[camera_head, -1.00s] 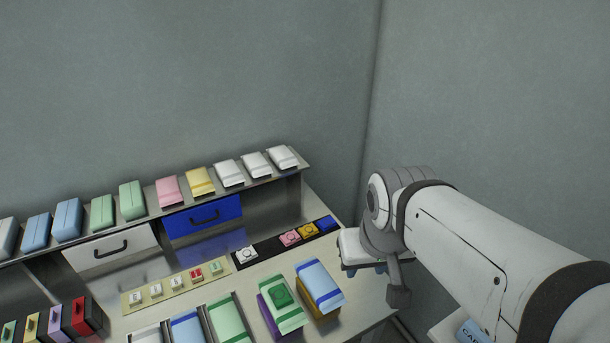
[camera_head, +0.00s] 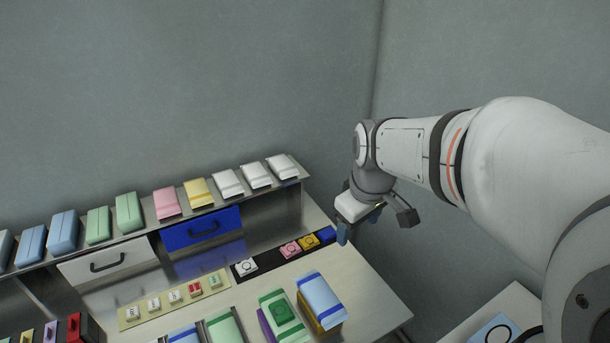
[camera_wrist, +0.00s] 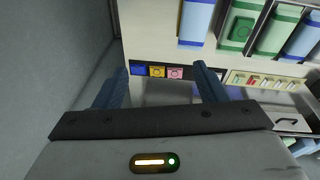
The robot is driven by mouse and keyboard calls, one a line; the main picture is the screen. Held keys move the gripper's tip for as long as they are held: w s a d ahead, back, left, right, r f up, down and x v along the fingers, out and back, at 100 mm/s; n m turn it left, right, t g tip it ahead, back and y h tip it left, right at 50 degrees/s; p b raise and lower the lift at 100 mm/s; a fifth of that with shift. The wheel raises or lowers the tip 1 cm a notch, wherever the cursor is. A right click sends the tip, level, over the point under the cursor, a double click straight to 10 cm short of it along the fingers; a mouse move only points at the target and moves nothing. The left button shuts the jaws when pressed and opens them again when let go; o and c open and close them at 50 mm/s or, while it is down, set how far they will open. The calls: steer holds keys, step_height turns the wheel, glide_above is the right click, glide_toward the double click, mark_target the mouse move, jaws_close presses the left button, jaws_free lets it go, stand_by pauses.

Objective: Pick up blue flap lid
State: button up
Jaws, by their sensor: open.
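The blue flap lid (camera_head: 202,228) is a flat blue panel with a dark bar handle. It stands under the shelf at the back of the bench, right of a similar white panel (camera_head: 107,262). My gripper (camera_head: 350,234) is open and empty, to the right of the blue lid and well apart from it, near the right end of the small block row. In the wrist view, my gripper (camera_wrist: 161,70) has its two blue fingers spread above the bench. I cannot see the blue lid in the wrist view.
A sloped shelf (camera_head: 255,193) of coloured packs runs above the lids. Small colour blocks lie on a black strip (camera_head: 270,259) and a cream strip (camera_head: 130,312) in front. Tall packs (camera_head: 322,300) stand nearer. The bench is bare at the right front.

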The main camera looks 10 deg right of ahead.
steer(key=w+f+n+g, duration=0.1)
steer(key=w+f+n, duration=0.25)
steer(key=w, duration=0.35)
steer(key=w+f+n, duration=0.2)
steer(key=w+n, duration=0.3)
steer(key=w, duration=0.2)
steer(key=n+g+p, duration=0.1)
steer(key=n+p, duration=0.1)
steer(key=n, duration=0.7)
glide_above(329, 232)
step_height(329, 232, down, 15)
steer(key=shift+d+r, duration=0.1)
steer(key=shift+d, duration=0.05)
steer(key=shift+f+p, duration=1.2)
steer(key=shift+f, duration=2.45)
steer(key=shift+c, duration=0.5)
steer(key=c, duration=0.9)
